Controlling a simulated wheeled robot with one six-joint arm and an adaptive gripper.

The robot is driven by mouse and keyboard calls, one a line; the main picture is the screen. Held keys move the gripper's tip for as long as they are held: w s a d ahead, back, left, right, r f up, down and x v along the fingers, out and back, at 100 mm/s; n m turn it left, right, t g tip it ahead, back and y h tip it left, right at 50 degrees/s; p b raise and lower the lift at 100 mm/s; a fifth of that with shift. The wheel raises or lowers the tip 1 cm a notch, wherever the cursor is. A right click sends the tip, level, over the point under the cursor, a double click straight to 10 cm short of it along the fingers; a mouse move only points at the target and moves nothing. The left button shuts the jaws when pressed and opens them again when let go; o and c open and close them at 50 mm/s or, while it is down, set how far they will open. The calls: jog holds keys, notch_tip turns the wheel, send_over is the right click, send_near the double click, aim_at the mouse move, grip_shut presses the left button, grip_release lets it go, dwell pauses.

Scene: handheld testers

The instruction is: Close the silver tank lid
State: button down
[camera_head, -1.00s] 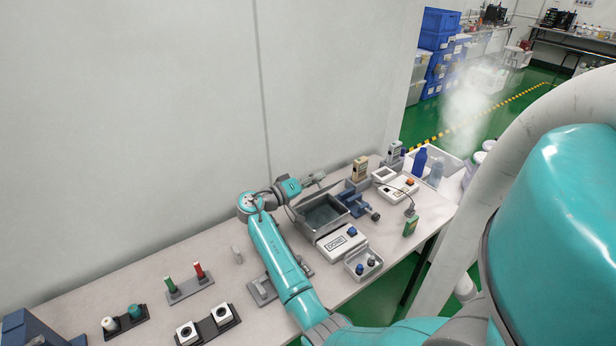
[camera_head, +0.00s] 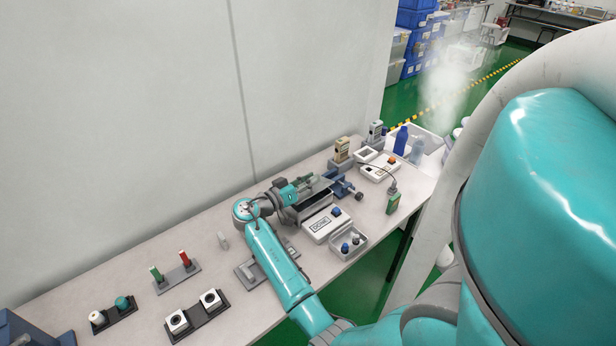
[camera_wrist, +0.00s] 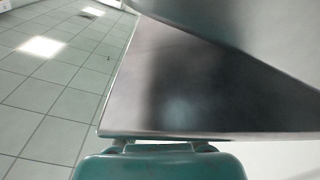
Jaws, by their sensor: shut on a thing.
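The silver tank (camera_head: 314,208) stands on the bench, left of the blue vise. Its opening shows as a dark strip, mostly covered from the camera by its lid and my gripper. The silver lid (camera_head: 291,214) is tilted over the tank from the back, apart from the front rim. My gripper (camera_head: 318,183) is at the lid above the tank and is shut on it; the fingertips are hard to make out. In the wrist view a large smooth grey metal panel (camera_wrist: 190,95), seemingly the lid, fills much of the picture, and the fingers are hidden.
A white box marked DONE (camera_head: 326,225) and a grey tray with blue knobs (camera_head: 348,244) stand in front of the tank. The blue vise (camera_head: 342,187) is close on its right. The wall (camera_head: 310,80) rises behind the bench.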

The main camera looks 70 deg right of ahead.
jog(key=shift+f, duration=0.1)
dwell(0.3)
jog(key=c, duration=1)
grip_release()
jog(key=shift+a, duration=0.1)
jog(key=v, duration=0.7)
jog(key=shift+w+a, duration=0.1)
jog(key=shift+a, duration=0.05)
